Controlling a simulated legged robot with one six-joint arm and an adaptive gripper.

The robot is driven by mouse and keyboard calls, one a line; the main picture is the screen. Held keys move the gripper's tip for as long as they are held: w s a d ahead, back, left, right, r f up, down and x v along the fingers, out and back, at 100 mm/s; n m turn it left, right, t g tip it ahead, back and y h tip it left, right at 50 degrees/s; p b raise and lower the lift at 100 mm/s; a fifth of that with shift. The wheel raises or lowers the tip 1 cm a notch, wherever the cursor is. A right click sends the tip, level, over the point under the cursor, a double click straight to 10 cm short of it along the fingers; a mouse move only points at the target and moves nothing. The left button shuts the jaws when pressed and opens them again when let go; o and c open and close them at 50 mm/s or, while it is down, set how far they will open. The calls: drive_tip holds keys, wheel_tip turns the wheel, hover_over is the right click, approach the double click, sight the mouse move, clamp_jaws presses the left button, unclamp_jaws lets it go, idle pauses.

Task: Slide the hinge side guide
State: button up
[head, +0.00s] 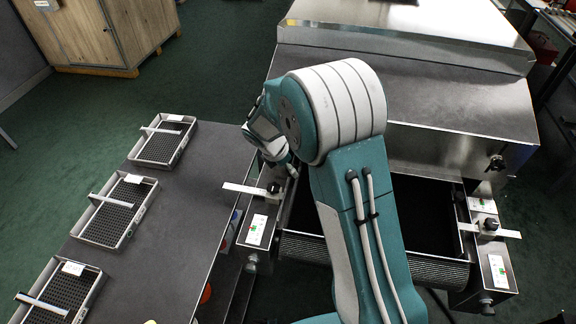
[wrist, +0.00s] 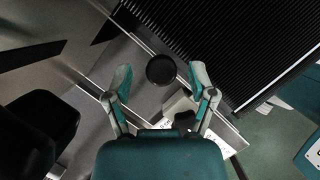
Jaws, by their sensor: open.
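The tunnel dryer has a side guide on each side of its belt mouth. The left one shows as a pale flat strip (head: 245,189) with a black knob (head: 273,187). The right one is a similar strip (head: 502,232) with a knob (head: 491,224). I cannot tell by sight which is the hinge side. My gripper (wrist: 160,78) is open over the left side in the head view, partly hidden behind my arm. In the wrist view a round black knob (wrist: 160,67) shows between the spread fingertips; contact is not visible.
The dark ribbed belt (wrist: 235,35) lies beside the knob. The steel dryer housing (head: 450,105) rises behind. Control boxes (head: 257,230) stand at the mouth. A grey table (head: 175,225) at left bears three wire-mesh trays (head: 118,208). Green floor is open beyond.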

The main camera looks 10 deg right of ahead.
clamp_jaws()
drive_tip(key=shift+s+d, duration=0.35)
drive_tip(key=shift+d, duration=0.45)
drive_tip(key=shift+s+d, duration=0.3)
drive_tip(key=shift+d, duration=0.55)
drive_tip(key=shift+s+d, duration=0.35)
drive_tip(key=shift+d, duration=0.45)
unclamp_jaws()
drive_tip(key=shift+w+a, duration=0.1)
drive_tip(key=v, duration=1.2)
